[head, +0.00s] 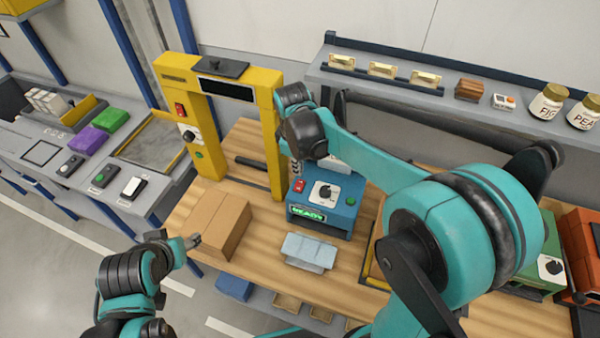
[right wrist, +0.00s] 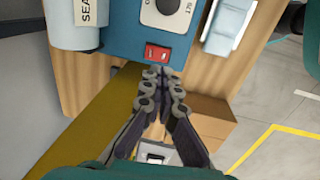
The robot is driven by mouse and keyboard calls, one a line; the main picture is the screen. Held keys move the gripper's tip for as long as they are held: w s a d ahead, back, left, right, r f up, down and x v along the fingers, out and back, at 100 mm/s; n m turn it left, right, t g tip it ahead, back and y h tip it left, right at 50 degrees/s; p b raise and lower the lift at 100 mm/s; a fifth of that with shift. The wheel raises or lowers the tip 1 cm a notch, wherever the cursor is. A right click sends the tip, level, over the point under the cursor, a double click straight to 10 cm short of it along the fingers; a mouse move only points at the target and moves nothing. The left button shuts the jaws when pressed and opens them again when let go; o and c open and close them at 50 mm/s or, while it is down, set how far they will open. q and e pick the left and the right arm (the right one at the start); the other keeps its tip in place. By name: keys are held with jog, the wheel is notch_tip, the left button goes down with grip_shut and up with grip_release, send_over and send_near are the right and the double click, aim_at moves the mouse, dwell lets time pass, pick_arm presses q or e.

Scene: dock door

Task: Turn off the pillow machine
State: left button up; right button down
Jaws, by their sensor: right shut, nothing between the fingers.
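The pillow machine is a blue box (head: 325,209) on the wooden bench, with a dial (head: 325,192), a green button (head: 351,202) and a lit green READY display (head: 307,214). Its red rocker switch (head: 299,186) is at the left of the panel; it also shows in the right wrist view (right wrist: 158,54). My right gripper (right wrist: 164,74) is shut and empty, its tips close to the red switch; contact cannot be told. In the head view my right forearm and wrist hide part of the machine's back. My left gripper (head: 192,241) is beside the cardboard box, its opening unclear.
Pale blue pillows (head: 309,251) lie in front of the machine. A yellow frame (head: 196,110) with its own red switch stands at the left. A cardboard box (head: 215,222) sits on the bench (head: 262,254). A shelf (head: 440,92) with jars is behind.

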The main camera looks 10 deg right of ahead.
aim_at(300, 181)
pick_arm(q)
jog(key=shift+w+a+r+p, duration=0.1)
jog(key=shift+a+r+p, duration=0.05)
jog(key=shift+r+p, duration=0.25)
pick_arm(e)
jog(key=r, duration=0.5)
jog(key=shift+s+a+r, duration=0.2)
jog(key=shift+a+r, duration=0.15)
jog(key=shift+r, duration=0.05)
pick_arm(q)
jog(key=f+b, duration=0.3)
jog(key=b, duration=0.1)
jog(key=shift+w+a+f, duration=0.2)
jog(key=shift+w+f, duration=0.2)
pick_arm(e)
jog(key=w+f, duration=0.1)
jog(key=f, duration=0.3)
jog(key=d+f, duration=0.1)
jog(key=f, duration=0.4)
jog(key=w+f, duration=0.1)
jog(key=f, duration=0.3)
jog(key=shift+w+d+f, duration=0.2)
jog(key=shift+w+d, duration=0.15)
